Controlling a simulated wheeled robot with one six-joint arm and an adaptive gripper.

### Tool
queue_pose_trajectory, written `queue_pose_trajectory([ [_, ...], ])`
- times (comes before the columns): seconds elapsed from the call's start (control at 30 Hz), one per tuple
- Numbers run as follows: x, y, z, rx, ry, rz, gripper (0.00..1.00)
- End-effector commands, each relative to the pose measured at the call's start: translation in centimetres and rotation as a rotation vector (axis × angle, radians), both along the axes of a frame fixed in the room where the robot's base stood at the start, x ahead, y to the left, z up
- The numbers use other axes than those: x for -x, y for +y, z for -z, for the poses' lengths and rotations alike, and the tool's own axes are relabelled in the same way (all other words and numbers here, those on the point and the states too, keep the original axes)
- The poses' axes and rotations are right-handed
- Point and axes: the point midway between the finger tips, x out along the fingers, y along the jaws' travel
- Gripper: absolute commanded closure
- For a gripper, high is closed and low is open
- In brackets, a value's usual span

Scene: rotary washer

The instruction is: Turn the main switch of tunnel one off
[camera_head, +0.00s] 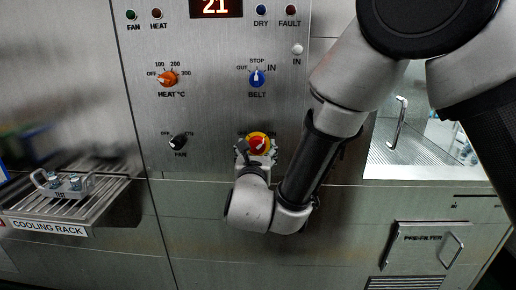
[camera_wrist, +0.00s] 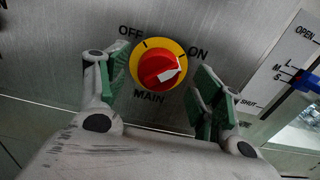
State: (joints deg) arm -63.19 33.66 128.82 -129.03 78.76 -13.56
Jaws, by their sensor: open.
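The main switch (camera_wrist: 155,66) is a red rotary knob on a yellow disc, marked MAIN below, OFF at upper left and ON at upper right. Its white pointer mark lies on the right side, toward ON. My gripper (camera_wrist: 160,78) is open, with one green-padded finger on each side of the knob; I cannot tell whether either touches it. In the head view the main switch (camera_head: 259,142) shows low on the steel panel, partly covered by my gripper. No tunnel number is readable.
The black fan knob (camera_head: 178,142) is left of the main switch. The blue belt knob (camera_head: 257,78) is above it, and the orange heat knob (camera_head: 168,78) is at upper left. A cooling rack (camera_head: 100,205) juts out at left. A glazed opening with a handle (camera_head: 397,122) is at right.

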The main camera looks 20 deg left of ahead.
Motion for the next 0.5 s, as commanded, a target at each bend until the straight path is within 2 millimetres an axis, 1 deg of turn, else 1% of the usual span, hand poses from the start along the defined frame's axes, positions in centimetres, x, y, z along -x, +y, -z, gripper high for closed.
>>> queue_pose_trajectory([
  [0.03,-0.7,0.1,0.0,0.0,0.0,0.002,0.34],
  [0.13,-1.4,0.3,0.0,0.0,0.0,0.001,0.34],
  [0.43,-1.7,0.4,0.0,0.0,0.0,0.0,0.34],
  [0.5,-1.6,0.4,0.0,0.0,0.0,0.0,0.46],
])
